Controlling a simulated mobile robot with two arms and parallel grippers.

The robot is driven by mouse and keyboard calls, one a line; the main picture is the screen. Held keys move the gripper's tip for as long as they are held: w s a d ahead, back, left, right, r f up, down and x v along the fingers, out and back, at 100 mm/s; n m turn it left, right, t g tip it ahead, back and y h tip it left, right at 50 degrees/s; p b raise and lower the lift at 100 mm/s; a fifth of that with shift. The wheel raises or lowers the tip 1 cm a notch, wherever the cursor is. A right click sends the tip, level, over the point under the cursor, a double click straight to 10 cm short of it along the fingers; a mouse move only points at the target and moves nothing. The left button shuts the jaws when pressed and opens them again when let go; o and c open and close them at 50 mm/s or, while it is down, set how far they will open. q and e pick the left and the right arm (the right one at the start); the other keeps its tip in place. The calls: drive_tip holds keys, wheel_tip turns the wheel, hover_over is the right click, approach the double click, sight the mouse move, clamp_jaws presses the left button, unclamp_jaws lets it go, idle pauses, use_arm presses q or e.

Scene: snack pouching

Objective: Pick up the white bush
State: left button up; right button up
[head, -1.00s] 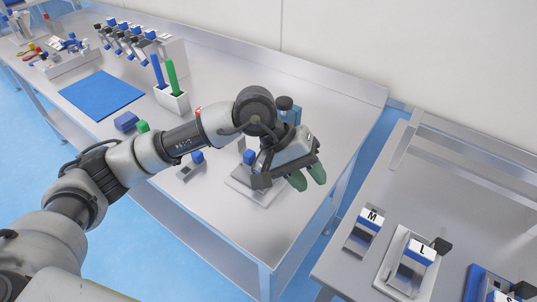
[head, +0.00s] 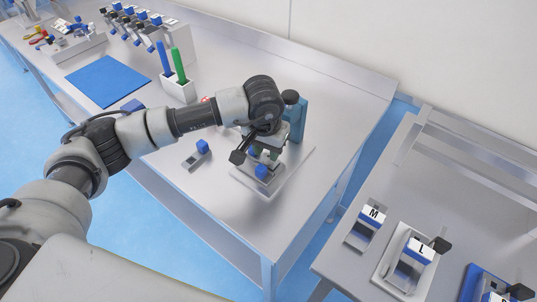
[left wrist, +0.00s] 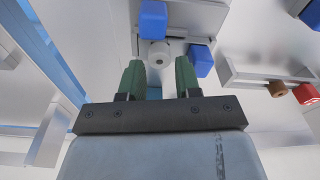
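The white bush (left wrist: 160,54) is a short white ring with a hole in its middle. In the left wrist view it sits just beyond and between my left gripper's fingertips, beside two blue blocks. My left gripper (left wrist: 158,70) has two green fingers, spread apart with nothing between them. In the head view the left gripper (head: 266,150) is low over a metal fixture plate (head: 292,172), its fingers mostly hidden by the wrist. I cannot make out the bush clearly in the head view. My right gripper is not in view.
A blue post (head: 299,118) with a black knob stands close behind the gripper. A small fixture with a blue block (head: 203,146) lies to its left. Farther left are a white pen holder (head: 177,91) and a blue mat (head: 108,82). The table's right side is clear.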

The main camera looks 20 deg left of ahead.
use_arm(q)
drive_tip(key=shift+w+f, duration=0.15)
drive_tip(key=shift+f, duration=1.05)
drive_tip(key=c, duration=0.6)
drive_tip(key=shift+r, duration=0.1)
wheel_tip(320, 180, up, 4)
drive_tip(key=shift+d+b, duration=0.1)
drive_tip(key=shift+b, duration=0.75)
drive_tip(key=shift+o, duration=0.2)
drive_tip(key=s+d+r+b, duration=0.2)
drive_tip(key=s+d+r, duration=0.2)
drive_tip(key=d+r, duration=0.3)
drive_tip(key=d, duration=0.3)
drive_tip(key=shift+d+b, duration=0.35)
drive_tip(key=shift+d, duration=0.05)
